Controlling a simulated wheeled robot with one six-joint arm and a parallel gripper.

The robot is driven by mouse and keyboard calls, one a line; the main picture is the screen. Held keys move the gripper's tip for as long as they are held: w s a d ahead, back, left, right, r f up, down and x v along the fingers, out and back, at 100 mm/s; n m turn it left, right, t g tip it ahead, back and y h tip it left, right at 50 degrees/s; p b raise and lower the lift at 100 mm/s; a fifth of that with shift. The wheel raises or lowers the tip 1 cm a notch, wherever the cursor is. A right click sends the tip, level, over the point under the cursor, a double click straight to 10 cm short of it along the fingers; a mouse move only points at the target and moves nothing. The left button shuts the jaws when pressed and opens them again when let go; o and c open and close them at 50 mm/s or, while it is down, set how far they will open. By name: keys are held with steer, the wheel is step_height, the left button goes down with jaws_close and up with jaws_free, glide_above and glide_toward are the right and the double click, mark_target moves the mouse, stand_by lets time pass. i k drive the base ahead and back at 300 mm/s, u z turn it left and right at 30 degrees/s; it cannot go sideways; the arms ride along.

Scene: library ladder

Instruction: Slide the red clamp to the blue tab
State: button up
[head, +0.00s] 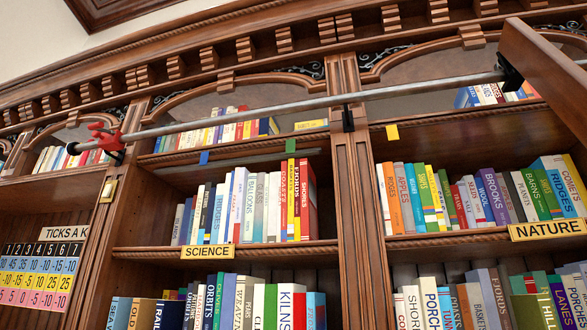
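The red clamp (109,142) sits around the grey metal rail (250,111), close to the rail's left end, in front of a wooden upright. It has a red knob on top and a dark part below. The blue tab (204,158) hangs on the shelf edge below the rail, to the right of the clamp and clearly apart from it. My gripper is not in view.
A black bracket (348,118) holds the rail at the middle upright. A green tab (290,145) and a yellow tab (392,132) lie further right. A wooden piece (545,75) with a black fitting stands at the rail's right. Books fill the shelves.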

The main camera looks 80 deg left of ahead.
mark_target(111, 143)
steer(key=u, duration=3.95)
steer(key=k, duration=1.75)
steer(key=u, duration=1.2)
steer(key=i, duration=3.75)
steer(key=z, duration=0.25)
